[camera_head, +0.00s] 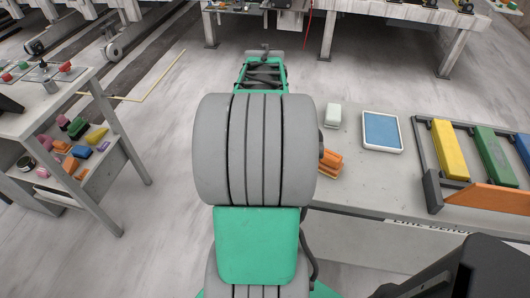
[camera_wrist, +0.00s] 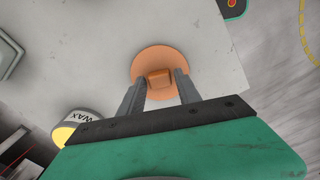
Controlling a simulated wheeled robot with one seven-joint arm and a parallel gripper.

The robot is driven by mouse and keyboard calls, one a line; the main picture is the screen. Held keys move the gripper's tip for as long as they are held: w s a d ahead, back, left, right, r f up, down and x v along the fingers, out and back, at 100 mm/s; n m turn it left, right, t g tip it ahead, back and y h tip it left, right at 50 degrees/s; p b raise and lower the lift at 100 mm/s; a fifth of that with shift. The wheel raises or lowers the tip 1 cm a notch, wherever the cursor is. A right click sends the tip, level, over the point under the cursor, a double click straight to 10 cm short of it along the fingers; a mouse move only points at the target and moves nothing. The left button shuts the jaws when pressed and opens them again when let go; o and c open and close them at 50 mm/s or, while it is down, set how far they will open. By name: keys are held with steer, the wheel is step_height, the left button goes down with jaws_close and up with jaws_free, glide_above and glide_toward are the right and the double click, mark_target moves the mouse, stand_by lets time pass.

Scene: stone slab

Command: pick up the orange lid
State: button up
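The orange lid (camera_wrist: 158,58) is a round disc with a small square knob (camera_wrist: 160,79). In the wrist view it lies on the pale slab (camera_wrist: 90,35), near its right edge. My gripper (camera_wrist: 161,76) is open, with one finger on each side of the knob. The fingers overlap the near part of the disc in the picture. I cannot tell whether they touch the knob or how far above the lid they are. In the head view my arm covers the middle, and I cannot make out the lid or the fingertips.
A tin marked WAX (camera_wrist: 85,122) stands left of my gripper in the wrist view. In the head view, the right bench holds orange pieces (camera_head: 330,163), a blue-topped tray (camera_head: 382,130) and a rack (camera_head: 425,150) of coloured blocks. A shelf cart (camera_head: 125,190) stands left.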

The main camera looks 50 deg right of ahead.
jaws_close()
steer(key=shift+r, duration=0.1)
stand_by(0.3)
